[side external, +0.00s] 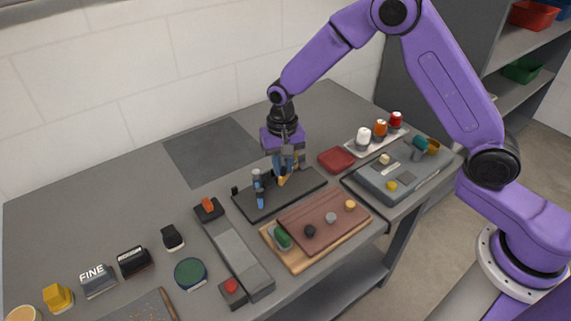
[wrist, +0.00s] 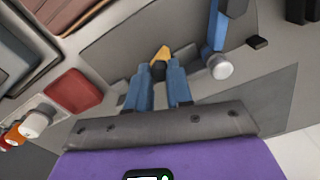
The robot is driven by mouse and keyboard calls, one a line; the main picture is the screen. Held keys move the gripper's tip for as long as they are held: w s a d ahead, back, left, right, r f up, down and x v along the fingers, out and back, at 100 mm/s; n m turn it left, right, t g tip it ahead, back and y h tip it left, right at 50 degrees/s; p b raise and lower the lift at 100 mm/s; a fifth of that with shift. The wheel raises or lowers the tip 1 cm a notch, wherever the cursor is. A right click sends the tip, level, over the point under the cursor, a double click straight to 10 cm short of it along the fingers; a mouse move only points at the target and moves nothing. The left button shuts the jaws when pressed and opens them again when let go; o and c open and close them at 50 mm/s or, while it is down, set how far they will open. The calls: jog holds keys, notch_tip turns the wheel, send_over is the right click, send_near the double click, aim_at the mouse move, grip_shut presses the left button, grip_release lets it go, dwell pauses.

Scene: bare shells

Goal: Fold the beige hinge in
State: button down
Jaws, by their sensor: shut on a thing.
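The beige hinge (side external: 282,181) stands on a dark plate (side external: 300,190) in the side external view, small and partly hidden by my gripper. In the wrist view its tan, pointed end (wrist: 161,53) shows just beyond my fingertips, with a dark piece between them. My gripper (side external: 287,169) points down over the plate, its blue fingers (wrist: 158,74) shut on the hinge. A blue part with a grey round end (side external: 258,188) stands on the same plate to the left. It also shows in the wrist view (wrist: 218,45), apart from my fingers.
A red tray (side external: 336,160) lies right of the plate. A brown board with knobs (side external: 325,222) is in front. White, orange and red-topped things (side external: 380,130) stand at the back right. The back left table is clear.

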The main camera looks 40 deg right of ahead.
aim_at(283, 168)
jog(key=shift+w, duration=0.1)
dwell(0.4)
jog(key=c, duration=1)
grip_release()
jog(key=shift+r, duration=0.1)
notch_tip(283, 168, up, 17)
jog(key=shift+r, duration=0.15)
jog(key=shift+c, duration=0.4)
